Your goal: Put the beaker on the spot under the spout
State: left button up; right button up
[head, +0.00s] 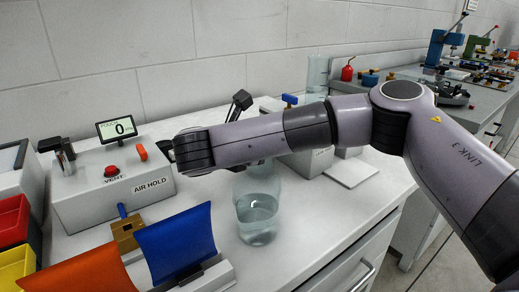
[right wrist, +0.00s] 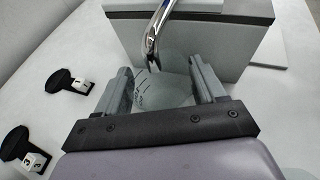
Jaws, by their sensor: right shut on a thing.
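My right gripper (right wrist: 165,88) is shut on a clear beaker (right wrist: 160,92) with dark graduation marks, one finger on each side of it. A bent chrome spout (right wrist: 151,38) comes down just beyond the beaker in the right wrist view, its lower end close to the beaker's far side. I cannot tell whether the beaker touches the surface. The spot under the spout is hidden. In the head view my right arm reaches across from the right and its gripper is hidden. My left gripper is not in view.
A grey box (right wrist: 200,35) stands behind the spout. A clear vessel with liquid (head: 257,220) stands on the white bench in the head view. The AIR HOLD box (head: 110,190) and blue (head: 177,242) and orange (head: 95,272) panels are at left.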

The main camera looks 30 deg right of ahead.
jog(key=shift+f, duration=0.55)
jog(key=shift+f, duration=0.1)
jog(key=o, duration=1)
jog(key=shift+s+a+r, duration=0.1)
jog(key=shift+a+r, duration=0.15)
jog(key=shift+p+v, duration=0.6)
jog(key=shift+v, duration=2.85)
